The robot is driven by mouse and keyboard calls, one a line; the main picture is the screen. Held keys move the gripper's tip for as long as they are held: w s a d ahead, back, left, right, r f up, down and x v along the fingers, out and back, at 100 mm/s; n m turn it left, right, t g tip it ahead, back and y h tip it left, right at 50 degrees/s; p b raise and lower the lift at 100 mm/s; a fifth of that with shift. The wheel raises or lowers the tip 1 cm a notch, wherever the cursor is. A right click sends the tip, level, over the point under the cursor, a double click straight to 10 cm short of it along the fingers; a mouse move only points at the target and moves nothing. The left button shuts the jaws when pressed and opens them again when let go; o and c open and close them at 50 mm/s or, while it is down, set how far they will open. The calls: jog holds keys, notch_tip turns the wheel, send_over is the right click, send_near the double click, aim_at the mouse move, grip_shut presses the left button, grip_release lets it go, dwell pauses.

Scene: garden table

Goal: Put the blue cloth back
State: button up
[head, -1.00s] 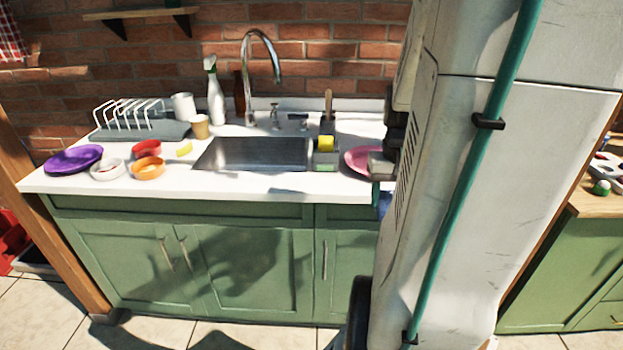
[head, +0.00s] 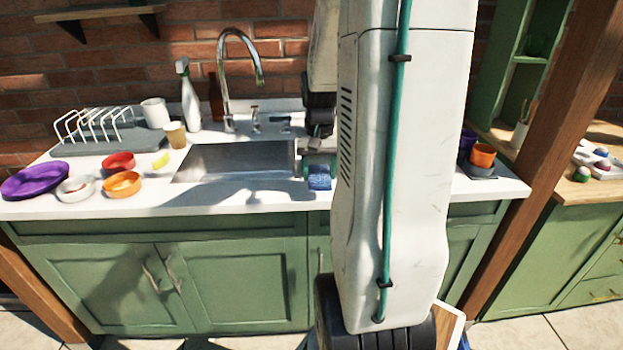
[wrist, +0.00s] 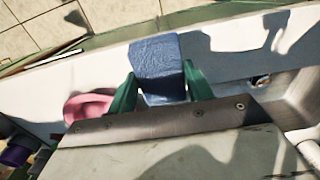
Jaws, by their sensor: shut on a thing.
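The blue cloth (wrist: 158,62) is a folded, textured block between the two green fingers of my gripper (wrist: 160,88) in the wrist view. My gripper is shut on it. In the head view the blue cloth (head: 319,178) hangs below my gripper (head: 318,164), at the right end of the sink (head: 232,161), near the counter's front edge. Whether the cloth touches the counter is not clear. My arm hides the counter just right of the cloth.
A pink plate (wrist: 88,107) lies beside my gripper in the wrist view. The counter (head: 225,197) holds a purple plate (head: 36,181), bowls and a dish rack (head: 98,132) at left. Orange and purple cups (head: 482,155) stand at right. A tall tap (head: 228,70) rises behind the sink.

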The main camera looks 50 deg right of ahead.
aim_at(312, 170)
jog(key=shift+w+d+f, duration=0.1)
jog(key=shift+w+d, duration=0.05)
jog(key=shift+w, duration=0.9)
jog(key=shift+w+f, duration=0.1)
jog(key=shift+f, duration=1.65)
jog(key=shift+f, duration=0.1)
jog(key=o, duration=1)
